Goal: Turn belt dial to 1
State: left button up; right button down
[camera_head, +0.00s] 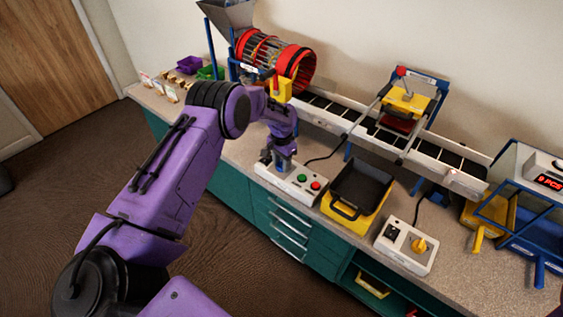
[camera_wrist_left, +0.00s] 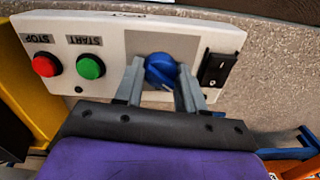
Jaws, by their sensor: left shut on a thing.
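A white control box (camera_head: 290,184) stands at the front edge of the counter. In the left wrist view the box (camera_wrist_left: 110,48) appears upside down, with a blue dial (camera_wrist_left: 161,70) on a grey plate, a green START button (camera_wrist_left: 90,67) and a red STOP button (camera_wrist_left: 45,64). My left gripper (camera_head: 281,163) reaches down over the box's left part. Its two fingers are shut on the blue dial, one on each side. The dial's scale numbers cannot be read. My right gripper is in neither view.
A black rocker switch (camera_wrist_left: 217,69) sits beside the dial. A yellow tray with a black inside (camera_head: 357,187) stands right of the box. Another white box with a yellow knob (camera_head: 406,245) lies further right. A conveyor (camera_head: 345,122) and a red-ringed drum (camera_head: 290,65) stand behind.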

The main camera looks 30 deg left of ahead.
pick_arm(q)
jog(key=shift+w+r+n, duration=0.1)
jog(key=shift+n, duration=0.6)
jog(key=o, duration=1.1)
jog(key=shift+c, duration=0.2)
notch_tip(320, 180, up, 10)
jog(key=b, duration=0.1)
jog(key=shift+r, duration=0.2)
jog(key=shift+f, duration=0.1)
